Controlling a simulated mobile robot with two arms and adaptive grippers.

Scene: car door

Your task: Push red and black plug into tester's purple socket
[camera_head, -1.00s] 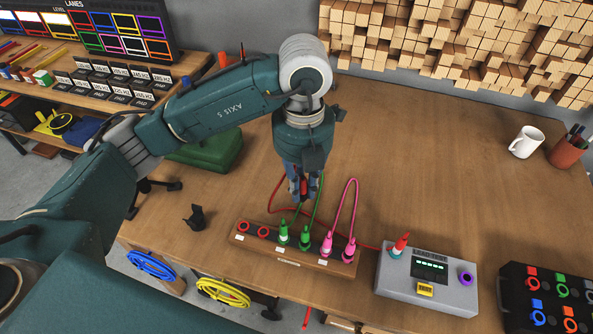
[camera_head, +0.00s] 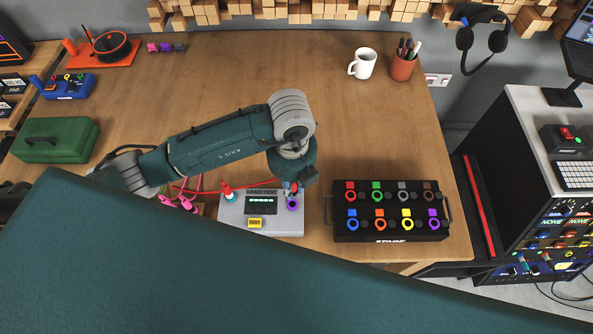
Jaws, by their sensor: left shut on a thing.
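The tester (camera_head: 262,222) is a grey box with a lit display on the front part of the table. Its purple socket (camera_head: 292,204) is a ring at the tester's right side. My left gripper (camera_head: 291,189) points down right at the far edge of this socket, shut on the red and black plug. The plug is almost wholly hidden by the gripper and wrist, so I cannot tell if it touches the socket. A red plug (camera_head: 227,192) stands upright in the tester's left socket. A red cable (camera_head: 250,185) runs behind the tester toward my gripper. My right gripper is not in view.
A black stage box (camera_head: 390,236) with coloured sockets stands right of the tester. A white mug (camera_head: 363,63) and pen cup (camera_head: 403,67) stand at the back. The table's middle is clear.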

